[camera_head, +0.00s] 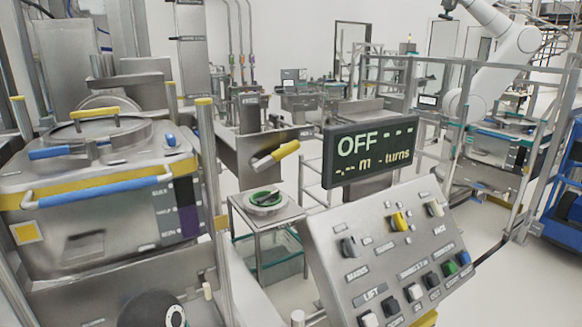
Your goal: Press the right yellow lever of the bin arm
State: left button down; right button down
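A steel bin (110,215) with a round lid, a yellow rim band and blue handles stands at the left. A yellow-ended lever (276,154) slants up to the right from a steel housing, right of the bin. I cannot tell for certain which of these yellow parts is the right lever of the bin arm. Neither of my grippers shows, and nothing is seen touching the yellow parts.
A sloped control panel (375,240) with knobs and buttons fills the lower right. A dark display (370,150) above it reads OFF. A small stand (265,205) holds a green-ringed round part. A white robot arm (495,60) and railings stand behind. A dark rounded object (150,308) is at the bottom.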

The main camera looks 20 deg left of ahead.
aim_at(257, 166)
jog(key=u, duration=0.1)
jog(key=i, duration=0.95)
jog(key=z, duration=0.1)
